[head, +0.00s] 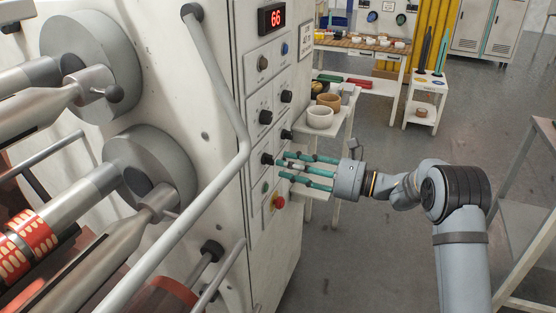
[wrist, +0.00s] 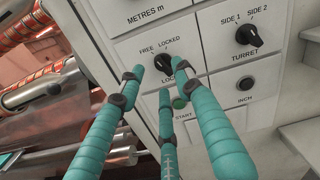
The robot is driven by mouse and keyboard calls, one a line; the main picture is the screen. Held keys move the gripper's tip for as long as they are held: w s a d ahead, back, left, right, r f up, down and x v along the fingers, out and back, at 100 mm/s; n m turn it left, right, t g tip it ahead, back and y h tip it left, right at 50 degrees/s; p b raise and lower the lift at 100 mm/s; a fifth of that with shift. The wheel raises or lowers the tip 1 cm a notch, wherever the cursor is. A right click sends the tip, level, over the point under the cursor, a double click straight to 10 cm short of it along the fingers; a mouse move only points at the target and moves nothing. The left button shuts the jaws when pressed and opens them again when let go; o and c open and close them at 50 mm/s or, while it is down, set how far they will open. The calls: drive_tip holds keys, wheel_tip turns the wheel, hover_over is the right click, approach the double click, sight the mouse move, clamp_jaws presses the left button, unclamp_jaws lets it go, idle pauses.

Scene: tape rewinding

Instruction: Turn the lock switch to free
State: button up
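The lock switch (wrist: 163,62) is a black knob on a white panel, below the words FREE and LOCKED in the wrist view. It also shows at the machine's side panel in the head view (head: 266,160). Which word its pointer faces is hard to tell. My gripper (wrist: 160,80) has three teal fingers, spread apart, with their tips close around and in front of the knob; contact is not clear. In the head view, my gripper (head: 281,165) reaches the panel from the right. The fingers partly hide the label under the knob.
The turret switch (wrist: 247,37) is right of the lock switch, above the inch button (wrist: 244,83). A green start button (wrist: 180,103) lies just below. A red button (head: 278,202) is lower on the panel. A long grey bar (head: 215,70) stands left of the panel.

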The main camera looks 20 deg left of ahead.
sight(273, 162)
drive_tip(key=shift+w+a+p, duration=0.2)
drive_tip(key=shift+a+p, duration=0.1)
drive_tip(key=shift+a, duration=1.55)
drive_tip(key=shift+c, duration=0.4)
drive_tip(key=c, duration=0.7)
clamp_jaws()
